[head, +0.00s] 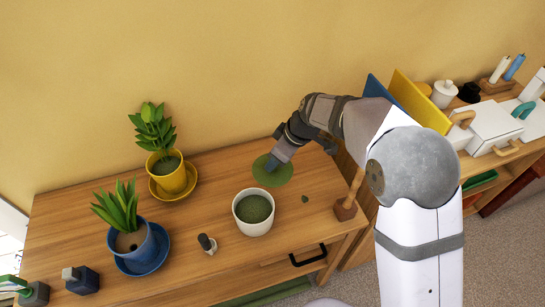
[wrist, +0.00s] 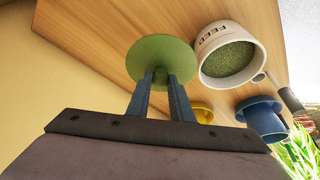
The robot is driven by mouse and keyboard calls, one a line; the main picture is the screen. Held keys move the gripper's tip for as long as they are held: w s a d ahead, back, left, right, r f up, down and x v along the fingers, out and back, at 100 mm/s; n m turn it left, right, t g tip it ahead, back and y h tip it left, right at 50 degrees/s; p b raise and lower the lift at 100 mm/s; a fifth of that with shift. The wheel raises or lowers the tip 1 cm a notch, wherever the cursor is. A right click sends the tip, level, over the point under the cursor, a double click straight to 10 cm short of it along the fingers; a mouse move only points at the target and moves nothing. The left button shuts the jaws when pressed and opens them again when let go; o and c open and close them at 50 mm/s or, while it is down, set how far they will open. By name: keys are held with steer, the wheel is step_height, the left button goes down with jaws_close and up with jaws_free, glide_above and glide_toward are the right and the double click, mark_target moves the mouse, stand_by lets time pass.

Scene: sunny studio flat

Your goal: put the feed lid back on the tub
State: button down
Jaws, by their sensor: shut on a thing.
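The feed tub (head: 254,212) is a white round pot filled with green feed, standing open on the wooden table; the wrist view shows the word FEED on its side (wrist: 215,36). The lid is a flat green disc (head: 272,177), which also shows in the wrist view (wrist: 150,54). My gripper (head: 273,163) is shut on the lid's knob, with both fingers at the disc's middle in the wrist view (wrist: 160,80). In the head view the lid is just behind and to the right of the tub, apart from its rim. The knob itself is mostly hidden by the fingers.
A yellow potted plant (head: 172,178) and a blue potted plant (head: 133,243) stand left of the tub. A small dark-and-white object (head: 207,244) is close to the tub's left. A wooden-handled tool (head: 347,206) stands at the right edge. Table between is clear.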

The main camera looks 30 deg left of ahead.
steer(key=s+r+n+g+p, duration=0.1)
steer(key=s+r+n+p, duration=0.3)
steer(key=s+p, duration=0.8)
step_height(320, 180, up, 3)
steer(key=shift+d+f+g+p, duration=0.2)
steer(key=shift+d+g+p, duration=0.1)
steer(key=shift+p, duration=0.25)
steer(key=shift+f+b, duration=0.2)
steer(key=shift+b, duration=0.55)
step_height(320, 180, down, 6)
steer(key=b, duration=0.7)
steer(key=shift+f+b, duration=0.25)
steer(key=shift+b, duration=1.55)
stand_by(2.5)
